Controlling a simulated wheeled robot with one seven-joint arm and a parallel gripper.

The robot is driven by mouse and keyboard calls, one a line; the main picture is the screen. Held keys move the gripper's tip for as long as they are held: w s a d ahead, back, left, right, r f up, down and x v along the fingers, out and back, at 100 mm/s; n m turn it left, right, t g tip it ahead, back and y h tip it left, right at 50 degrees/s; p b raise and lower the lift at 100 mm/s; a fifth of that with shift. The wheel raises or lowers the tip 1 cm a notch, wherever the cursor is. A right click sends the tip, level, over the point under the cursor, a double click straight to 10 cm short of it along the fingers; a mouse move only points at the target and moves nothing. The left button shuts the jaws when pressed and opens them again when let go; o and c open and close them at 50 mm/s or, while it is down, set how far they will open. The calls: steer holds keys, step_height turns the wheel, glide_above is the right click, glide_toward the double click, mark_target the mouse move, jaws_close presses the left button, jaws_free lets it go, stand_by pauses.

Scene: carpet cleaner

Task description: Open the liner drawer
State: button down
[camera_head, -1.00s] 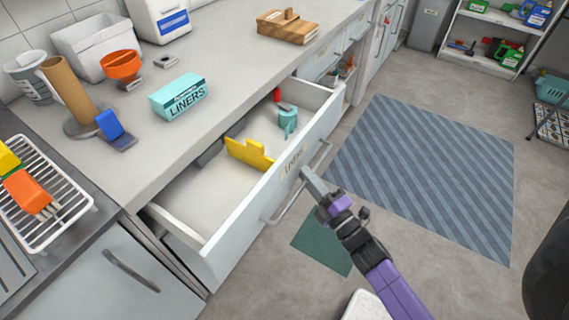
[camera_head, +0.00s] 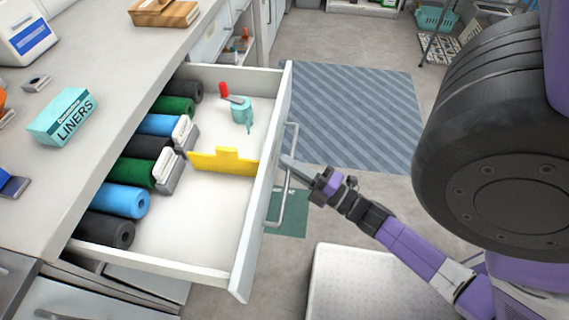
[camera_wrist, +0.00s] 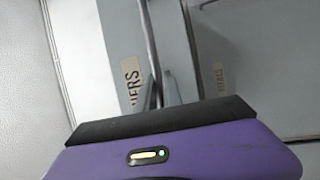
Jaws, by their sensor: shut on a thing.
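The liner drawer (camera_head: 262,190) stands pulled well out from the counter in the head view. Several black, green and blue liner rolls (camera_head: 126,201) lie along its inner left side. A yellow divider (camera_head: 222,161) and a teal item with a red-topped thing beside it are also inside. The long bar handle (camera_head: 284,200) runs along the drawer front. My gripper (camera_head: 288,162) is at the handle's middle, shut on it. The wrist view shows the fingers (camera_wrist: 158,95) at the handle bar, beside the front's label (camera_wrist: 131,82), partly readable as "ERS".
A striped mat (camera_head: 350,115) covers floor beyond the handle. A pale textured platform (camera_head: 370,285) is below my arm.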

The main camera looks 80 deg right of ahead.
steer(key=shift+f, duration=0.1)
steer(key=c, duration=1.8)
jaws_free()
steer(key=shift+o, duration=0.2)
steer(key=v, duration=0.7)
steer(key=shift+s+a+b, duration=0.15)
steer(key=shift+s+b, duration=0.15)
steer(key=shift+s, duration=0.1)
